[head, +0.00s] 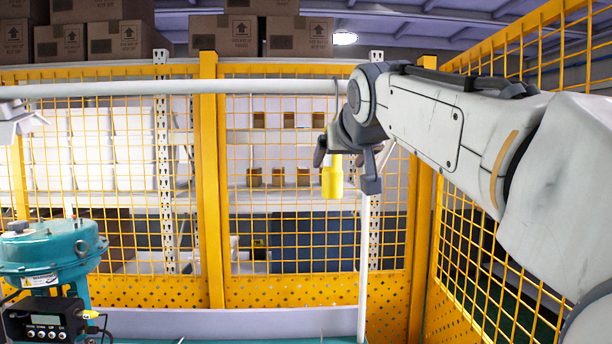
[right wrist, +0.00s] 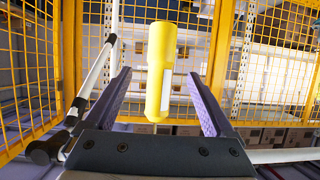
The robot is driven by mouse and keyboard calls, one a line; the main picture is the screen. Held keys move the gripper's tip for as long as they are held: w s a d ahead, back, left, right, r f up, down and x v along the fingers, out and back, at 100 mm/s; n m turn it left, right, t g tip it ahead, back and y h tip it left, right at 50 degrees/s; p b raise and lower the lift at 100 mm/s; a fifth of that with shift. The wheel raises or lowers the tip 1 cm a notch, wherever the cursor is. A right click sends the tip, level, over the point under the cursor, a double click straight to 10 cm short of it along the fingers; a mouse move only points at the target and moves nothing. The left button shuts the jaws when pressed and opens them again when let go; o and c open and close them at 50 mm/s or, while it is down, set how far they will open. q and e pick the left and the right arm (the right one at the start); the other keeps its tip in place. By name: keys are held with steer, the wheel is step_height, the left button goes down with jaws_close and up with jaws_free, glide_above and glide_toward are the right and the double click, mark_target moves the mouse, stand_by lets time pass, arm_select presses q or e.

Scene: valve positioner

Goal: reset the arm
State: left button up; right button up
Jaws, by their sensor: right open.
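My right gripper (head: 345,168) is in the head view, right of centre, below the white horizontal rail. The valve's teal actuator (head: 52,250) stands at lower left, with a black positioner box (head: 45,322) in front. My left gripper is out of view.
The white rail (head: 200,87) crosses above, and a white post (head: 363,265) stands below the gripper. Yellow mesh fencing (head: 208,190) closes off the back and right. Shelves with cartons (head: 295,36) are behind it. Space between actuator and post looks open.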

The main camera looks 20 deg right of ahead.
steer(key=s+a+f+n+g+y, duration=0.2)
steer(key=s+a+f+n+g, duration=0.15)
steer(key=a+f, duration=0.65)
steer(key=s+a+f+n+g+y, duration=0.3)
steer(key=a+f, duration=0.4)
steer(key=f, duration=0.6)
steer(key=s+a+f+n+g, duration=0.1)
steer(key=s+a+f+g, duration=0.1)
steer(key=s+f, duration=0.8)
steer(key=s+a+f+n+g, duration=0.2)
steer(key=s+f+g, duration=0.2)
steer(key=s+f, duration=0.6)
steer(key=s, duration=0.2)
steer(key=shift+s+a+f+h, duration=0.25)
steer(key=shift+s+f+h, duration=0.05)
steer(key=shift+s+h, duration=0.1)
steer(key=shift+n+g, duration=0.25)
